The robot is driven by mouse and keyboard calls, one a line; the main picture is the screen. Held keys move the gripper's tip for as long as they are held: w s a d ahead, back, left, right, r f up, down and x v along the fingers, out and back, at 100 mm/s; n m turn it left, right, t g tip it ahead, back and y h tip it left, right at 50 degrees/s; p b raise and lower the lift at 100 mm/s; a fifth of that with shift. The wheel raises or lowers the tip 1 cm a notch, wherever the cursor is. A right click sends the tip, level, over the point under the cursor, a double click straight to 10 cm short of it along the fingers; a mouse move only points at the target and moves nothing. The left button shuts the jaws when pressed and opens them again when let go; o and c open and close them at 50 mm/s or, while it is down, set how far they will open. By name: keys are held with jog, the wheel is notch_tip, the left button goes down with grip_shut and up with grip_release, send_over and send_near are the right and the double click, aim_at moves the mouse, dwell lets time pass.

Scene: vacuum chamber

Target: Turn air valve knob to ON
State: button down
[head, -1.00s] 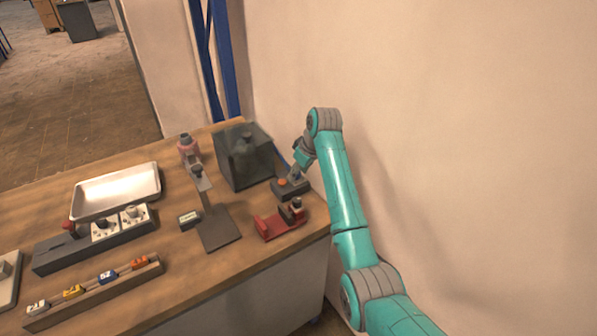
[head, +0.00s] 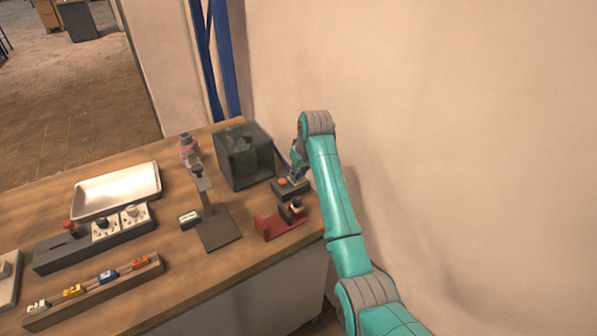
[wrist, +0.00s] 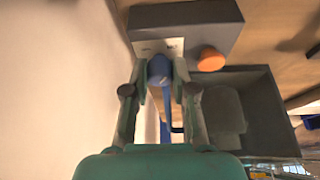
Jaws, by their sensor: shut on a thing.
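A dark grey control box (head: 287,194) stands near the wall at the right end of the bench. It carries an orange button (head: 283,182); the box (wrist: 215,18) and button (wrist: 211,59) also show in the wrist view. A blue knob (wrist: 159,68) sits at the edge of the box's white label plate (wrist: 160,47). The lettering is too small to read. My gripper (wrist: 161,80) has one finger on each side of the knob and is shut on it. In the head view my gripper (head: 296,175) points down at the box and hides the knob.
A dark transparent chamber (head: 243,157) stands close behind the box. A red holder (head: 270,229) is just in front of it, and a stand with a dark base (head: 220,232) is to the left. The wall is close on the right.

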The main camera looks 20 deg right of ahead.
jog(key=shift+a+m+h, duration=0.1)
jog(key=shift+m+h, duration=0.4)
jog(key=shift+m, duration=0.6)
jog(key=c, duration=0.9)
grip_release()
jog(key=shift+c, duration=0.2)
jog(key=v, duration=1.2)
